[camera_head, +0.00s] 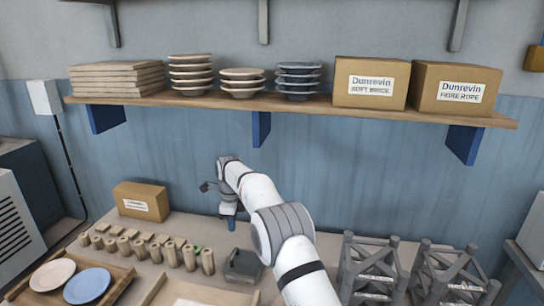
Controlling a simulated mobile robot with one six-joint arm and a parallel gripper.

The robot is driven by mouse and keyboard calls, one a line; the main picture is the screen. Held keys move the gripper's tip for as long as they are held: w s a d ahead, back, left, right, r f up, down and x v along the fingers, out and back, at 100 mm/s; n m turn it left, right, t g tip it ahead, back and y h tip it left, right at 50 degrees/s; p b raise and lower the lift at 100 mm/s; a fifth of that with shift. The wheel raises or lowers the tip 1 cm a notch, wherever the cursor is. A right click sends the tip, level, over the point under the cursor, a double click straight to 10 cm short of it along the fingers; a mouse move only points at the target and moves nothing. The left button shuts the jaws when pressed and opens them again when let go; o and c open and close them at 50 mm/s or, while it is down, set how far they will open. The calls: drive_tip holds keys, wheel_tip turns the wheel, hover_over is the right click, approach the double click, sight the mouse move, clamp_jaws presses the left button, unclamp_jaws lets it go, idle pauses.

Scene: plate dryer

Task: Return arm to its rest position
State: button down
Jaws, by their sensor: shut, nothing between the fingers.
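My white and grey arm reaches forward from the bottom middle, toward the blue wall. Its wrist bends down over the table. My gripper (231,224) hangs at the end, small in the picture, with a blue tip pointing down. It is shut and holds nothing. It is above or close to the table behind a dark grey block (243,266); I cannot tell the exact gap.
A wooden shelf (300,107) with bowls, boards and boxes runs above the arm. A wooden tray (122,272) with a pink plate (52,275) and a blue plate (87,285) lies left. Several wooden pegs (170,254) stand left; grey racks (370,270) stand right.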

drive_tip(key=s+d+r+n+t, duration=0.1)
drive_tip(key=s+d+r+n, duration=0.3)
drive_tip(key=s+d+r, duration=0.5)
drive_tip(key=s+d+r+n+t, duration=0.1)
drive_tip(key=s+d+r+n, duration=0.45)
drive_tip(key=d+r, duration=0.45)
drive_tip(key=s+d+f+n, duration=0.2)
drive_tip(key=s+d+n, duration=0.1)
drive_tip(key=s, duration=0.6)
drive_tip(key=s+d+f+n, duration=0.2)
drive_tip(key=s+d, duration=0.3)
drive_tip(key=s, duration=0.4)
drive_tip(key=s+d+f+n+t+b, duration=0.1)
drive_tip(key=s+d+n, duration=0.3)
drive_tip(key=s, duration=0.5)
drive_tip(key=shift+s+d+f, duration=0.4)
drive_tip(key=shift+d+f, duration=0.1)
drive_tip(key=shift+f, duration=0.2)
